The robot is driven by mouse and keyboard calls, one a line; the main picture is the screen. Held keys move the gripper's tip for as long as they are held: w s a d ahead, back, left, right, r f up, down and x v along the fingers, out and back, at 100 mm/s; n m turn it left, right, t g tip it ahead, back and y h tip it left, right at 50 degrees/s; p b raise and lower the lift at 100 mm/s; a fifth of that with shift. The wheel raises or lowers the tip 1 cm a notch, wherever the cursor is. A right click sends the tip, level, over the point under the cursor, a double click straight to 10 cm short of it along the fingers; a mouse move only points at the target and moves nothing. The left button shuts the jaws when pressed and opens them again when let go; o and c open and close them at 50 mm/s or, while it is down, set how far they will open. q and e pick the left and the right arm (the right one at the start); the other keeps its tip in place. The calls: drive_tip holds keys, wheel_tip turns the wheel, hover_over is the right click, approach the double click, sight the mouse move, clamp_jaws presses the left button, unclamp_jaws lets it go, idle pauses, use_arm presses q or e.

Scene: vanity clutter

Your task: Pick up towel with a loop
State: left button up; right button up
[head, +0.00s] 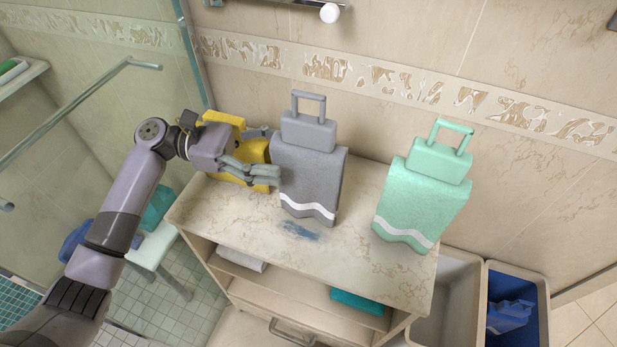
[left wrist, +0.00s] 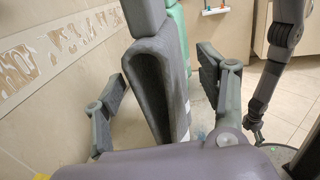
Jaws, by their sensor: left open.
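A grey towel (head: 309,175) with a squared loop on top stands on the marble-patterned cabinet top (head: 345,257). A mint green towel (head: 423,197) with a similar loop stands to its right. A yellow item (head: 249,150), probably another towel, is partly hidden behind my left gripper (head: 268,155). This gripper is open at the left edge of the grey towel. In the left wrist view the grey towel (left wrist: 160,75) stands edge-on between the spread fingers of the left gripper (left wrist: 163,98). Gaps show on both sides. The green towel (left wrist: 176,30) is behind it.
A bluish smear (head: 299,231) marks the cabinet top. Open shelves below hold a teal folded cloth (head: 357,302) and a pale roll (head: 242,259). Bins stand at the right, one blue (head: 519,285). The tiled wall is close behind. Another arm of mine (left wrist: 280,60) shows at the right in the wrist view.

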sight(300, 157)
use_arm(q)
drive_tip(key=d, duration=0.2)
drive_tip(key=s+d+p, duration=0.1)
drive_tip(key=d, duration=0.1)
drive_tip(key=shift+d, duration=0.4)
drive_tip(key=shift+a, duration=0.1)
clamp_jaws()
idle(0.4)
